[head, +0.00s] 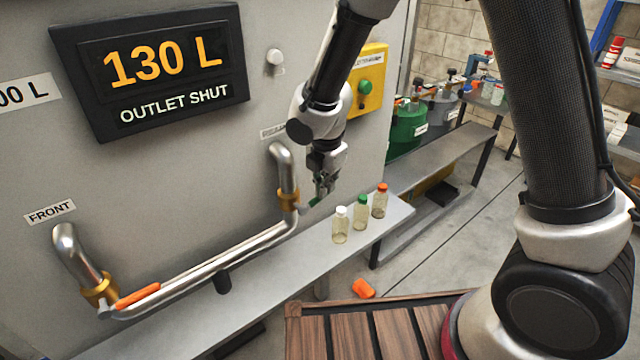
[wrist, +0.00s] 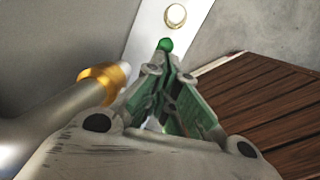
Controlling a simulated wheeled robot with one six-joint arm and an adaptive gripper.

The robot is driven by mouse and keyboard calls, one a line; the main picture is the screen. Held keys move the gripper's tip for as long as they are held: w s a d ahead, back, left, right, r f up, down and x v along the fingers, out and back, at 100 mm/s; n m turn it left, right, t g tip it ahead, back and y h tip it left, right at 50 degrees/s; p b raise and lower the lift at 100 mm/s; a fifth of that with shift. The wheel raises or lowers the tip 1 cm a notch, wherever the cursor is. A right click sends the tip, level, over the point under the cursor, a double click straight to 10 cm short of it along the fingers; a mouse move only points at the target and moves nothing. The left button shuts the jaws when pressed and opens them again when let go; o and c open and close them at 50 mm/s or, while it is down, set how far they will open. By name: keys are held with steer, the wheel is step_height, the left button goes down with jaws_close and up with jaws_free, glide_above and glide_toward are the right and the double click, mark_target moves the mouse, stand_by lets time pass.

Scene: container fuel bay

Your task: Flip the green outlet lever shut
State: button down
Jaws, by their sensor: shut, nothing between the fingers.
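The rear outlet pipe carries a brass valve collar (head: 288,196). A short piece of the green lever (head: 314,203) shows just right of it, beside my fingertips; my gripper hides the rest. My gripper (head: 322,190) is shut and empty, pointing down close to the lever. In the wrist view the brass collar (wrist: 102,82) is left of the fingers, and a rounded green end (wrist: 165,45), likely the lever's, shows just past the fingertips. I cannot tell whether they touch. The display (head: 160,70) reads 130 L, OUTLET SHUT.
White-, green- and orange-capped bottles (head: 340,226) stand on the grey shelf (head: 270,270), close to my gripper. The front valve has an orange lever (head: 138,295) along the pipe. An orange object (head: 363,288) lies below, beside wooden decking (head: 345,330).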

steer(key=shift+w+d+f, duration=0.3)
steer(key=shift+d+f, duration=0.1)
steer(key=shift+f, duration=0.3)
stand_by(0.4)
